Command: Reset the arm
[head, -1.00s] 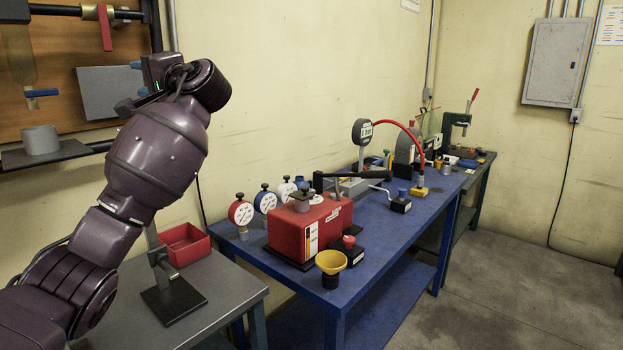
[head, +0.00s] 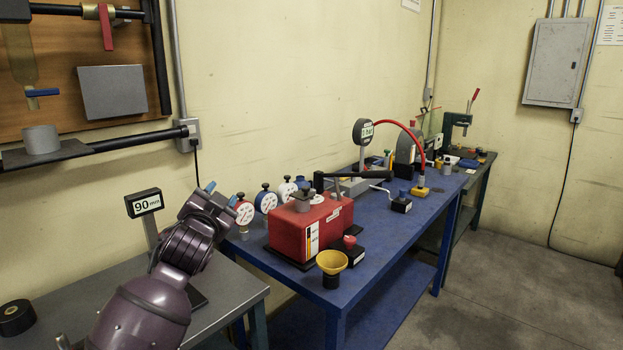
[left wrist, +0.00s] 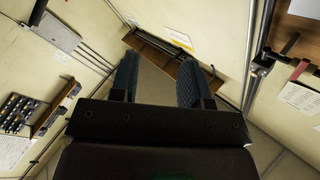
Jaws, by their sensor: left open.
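My left arm (head: 140,315) is purple and rises from the bottom of the head view, in front of the grey table at lower left. My left gripper (head: 222,193) is at its upper end, with blue fingertips close to the white-faced gauges in the picture. In the left wrist view the two dark blue fingers (left wrist: 160,72) stand apart with nothing between them. My right arm and gripper are in neither view.
The grey table (head: 60,295) bears a black roll (head: 16,317) and a 90 mm display (head: 145,203). The floor at right is clear.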

